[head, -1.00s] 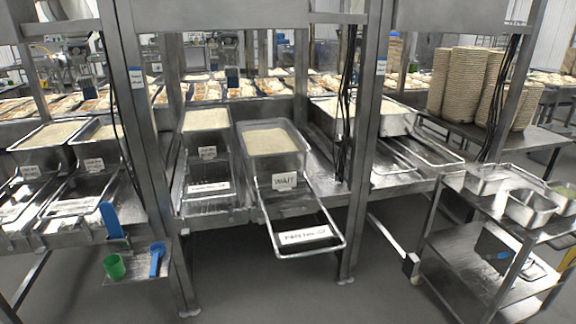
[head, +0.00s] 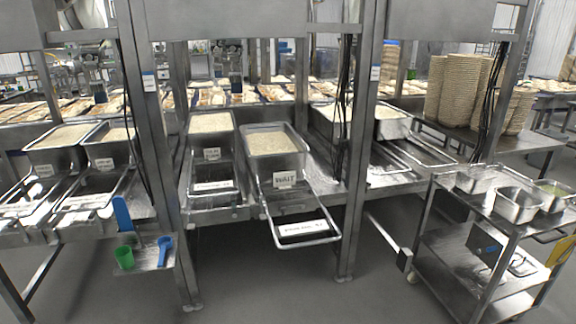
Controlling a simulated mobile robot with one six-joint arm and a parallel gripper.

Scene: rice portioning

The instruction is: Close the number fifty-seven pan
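A metal pan of rice (head: 272,163) with a "WAIT" card (head: 285,180) sits in the middle bay. Its wire-frame slide (head: 306,241) is pulled out toward me past the neighbouring frame. A white label (head: 303,228) on the slide's front is too small to read surely, so I cannot confirm the number fifty-seven. Another rice pan (head: 211,124) stands to its left, with its own labelled slide (head: 213,187) pushed farther in. My gripper is not in view.
Steel posts (head: 357,190) flank the bay. A small shelf holds a green cup (head: 124,257) and a blue scoop (head: 164,250). A steel cart (head: 470,262) with small pans stands at the right. The grey floor in front is open.

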